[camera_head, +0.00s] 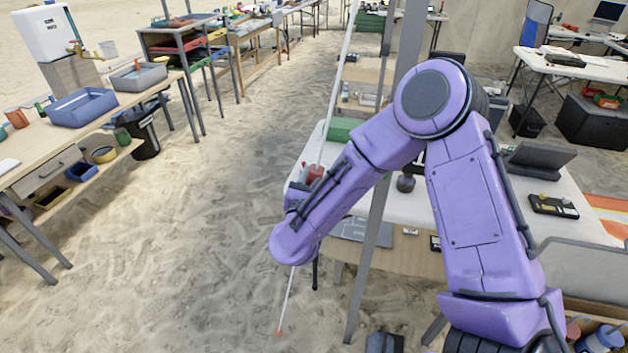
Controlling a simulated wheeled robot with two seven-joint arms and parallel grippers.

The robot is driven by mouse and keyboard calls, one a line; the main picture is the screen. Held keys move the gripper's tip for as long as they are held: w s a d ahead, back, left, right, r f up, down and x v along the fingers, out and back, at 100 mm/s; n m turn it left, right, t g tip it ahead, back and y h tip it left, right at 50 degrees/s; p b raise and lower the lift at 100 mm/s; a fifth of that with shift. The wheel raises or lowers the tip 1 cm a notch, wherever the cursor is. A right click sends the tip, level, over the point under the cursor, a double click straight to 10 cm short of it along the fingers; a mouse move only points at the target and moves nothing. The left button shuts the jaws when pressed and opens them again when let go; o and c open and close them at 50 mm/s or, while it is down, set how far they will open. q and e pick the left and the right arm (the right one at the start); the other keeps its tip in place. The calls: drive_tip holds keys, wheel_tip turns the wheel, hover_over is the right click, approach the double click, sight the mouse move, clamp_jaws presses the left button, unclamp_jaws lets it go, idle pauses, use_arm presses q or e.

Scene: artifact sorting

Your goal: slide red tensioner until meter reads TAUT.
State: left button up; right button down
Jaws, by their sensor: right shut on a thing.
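A thin pale line (334,90) runs steeply down from the top of the view, passes behind my right wrist and ends at a small orange-red ground anchor (279,333) in the sand. The red tensioner (315,172) sits on this line, just above my wrist. My right gripper (308,182) is at the tensioner and shut on it; my purple arm partly hides the fingers. No meter reading can be made out. My left gripper is not in view.
A grey upright pole (374,225) stands close beside my right forearm. Behind it is a white-topped table (465,205) with a dark tablet-like device (540,160) and a green box (343,129). Open sand (190,240) lies to the left, before a wooden workbench (30,152).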

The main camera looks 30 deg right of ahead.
drive_tip(key=c, duration=0.7)
unclamp_jaws()
drive_tip(key=b+v, duration=0.3)
drive_tip(key=v, duration=0.7)
drive_tip(key=shift+s+a+b, duration=0.2)
drive_tip(key=shift+b, duration=0.2)
